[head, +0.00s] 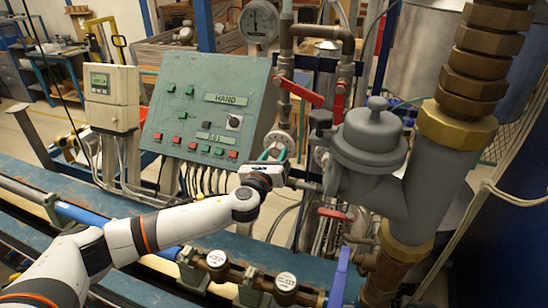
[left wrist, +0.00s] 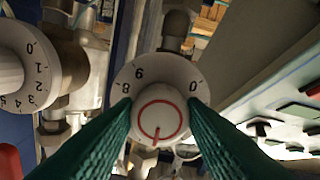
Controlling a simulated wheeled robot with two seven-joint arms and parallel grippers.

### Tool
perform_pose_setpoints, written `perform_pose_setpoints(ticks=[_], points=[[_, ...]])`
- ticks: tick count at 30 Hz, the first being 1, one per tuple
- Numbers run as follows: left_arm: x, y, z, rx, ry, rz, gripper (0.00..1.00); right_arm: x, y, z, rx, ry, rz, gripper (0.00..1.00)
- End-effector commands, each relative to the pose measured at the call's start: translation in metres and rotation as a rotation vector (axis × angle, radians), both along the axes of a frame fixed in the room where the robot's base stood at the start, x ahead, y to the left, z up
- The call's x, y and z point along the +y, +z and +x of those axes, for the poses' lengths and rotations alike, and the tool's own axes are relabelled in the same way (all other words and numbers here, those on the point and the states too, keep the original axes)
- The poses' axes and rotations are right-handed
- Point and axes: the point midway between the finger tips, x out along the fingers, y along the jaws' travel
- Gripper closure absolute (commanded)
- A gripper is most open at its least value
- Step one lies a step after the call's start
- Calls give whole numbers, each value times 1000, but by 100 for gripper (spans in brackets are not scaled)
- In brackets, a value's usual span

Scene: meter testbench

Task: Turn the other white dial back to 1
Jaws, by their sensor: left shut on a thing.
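My left gripper (head: 272,153) reaches up to a white dial (head: 279,138) on the pipework, right of the green control panel. In the left wrist view its two green fingers (left wrist: 160,112) are shut on the knob of this white dial (left wrist: 160,72). The knob has a red ring and a red mark pointing down. The figures 8, 9 and 0 show on the dial's upper rim; its lower part is hidden by the fingers. Another white dial (left wrist: 28,72) is at the left, with figures 0 to 5 showing; it also shows in the head view (head: 322,158). My right gripper is not seen.
The green control panel (head: 205,105) with buttons stands left of the dials. Red valve handles (head: 300,90) are just above them. A grey meter body (head: 370,145) and thick brass-fitted pipe stand close on the right. Blue rails (head: 150,215) run below.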

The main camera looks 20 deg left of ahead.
Motion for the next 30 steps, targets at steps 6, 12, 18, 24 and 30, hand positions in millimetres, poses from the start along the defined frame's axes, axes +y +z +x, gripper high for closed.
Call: perform_pose_setpoints(ticks=[6, 12, 18, 24, 30], points=[[0, -3, 0, 6, 1, -163, 85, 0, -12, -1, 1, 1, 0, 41], [-1, -3, 0, 12, 1, -353, 85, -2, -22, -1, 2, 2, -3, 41], [-1, -2, 0, 18, 2, -543, 85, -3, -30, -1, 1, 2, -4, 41], [-1, -1, 0, 24, 1, -732, 85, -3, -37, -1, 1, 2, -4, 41], [-1, -1, 0, 31, 2, -921, 85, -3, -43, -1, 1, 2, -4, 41]])
